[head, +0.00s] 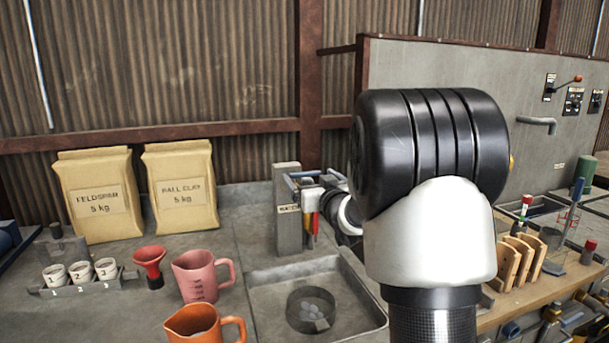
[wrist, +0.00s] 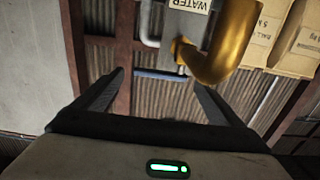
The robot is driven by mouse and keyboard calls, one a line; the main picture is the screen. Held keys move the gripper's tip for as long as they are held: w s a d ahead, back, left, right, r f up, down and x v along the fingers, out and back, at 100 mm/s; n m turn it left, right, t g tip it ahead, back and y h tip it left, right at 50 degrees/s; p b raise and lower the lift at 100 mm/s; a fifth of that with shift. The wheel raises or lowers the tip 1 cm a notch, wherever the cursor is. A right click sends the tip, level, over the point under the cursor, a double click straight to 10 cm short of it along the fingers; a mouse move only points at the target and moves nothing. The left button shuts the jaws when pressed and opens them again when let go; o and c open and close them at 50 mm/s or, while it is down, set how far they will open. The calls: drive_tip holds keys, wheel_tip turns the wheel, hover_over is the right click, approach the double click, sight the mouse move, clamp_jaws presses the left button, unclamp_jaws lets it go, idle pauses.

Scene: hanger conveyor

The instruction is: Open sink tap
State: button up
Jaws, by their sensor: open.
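The sink tap is a grey post (head: 288,225) with a WATER label, standing behind a square sink basin (head: 268,300). In the wrist view, which is upside down, the tap's brass spout (wrist: 232,45) curves at upper right. A blue bar-like handle (wrist: 158,74) lies across the gap between my fingertips. My gripper (wrist: 158,80) is open, with one finger on each side of the bar; I cannot tell how deep the bar sits or whether they touch.
A round strainer (head: 311,310) sits in the basin. A pink jug (head: 198,276), an orange jug (head: 200,325) and a red funnel (head: 149,262) stand left of it. Two paper sacks (head: 97,195) are behind. A bench with wooden rack pieces (head: 510,265) is at right.

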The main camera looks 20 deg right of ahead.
sight(306, 174)
drive_tip(key=shift+w, duration=2.2)
drive_tip(key=shift+c, duration=0.5)
drive_tip(key=c, duration=1.4)
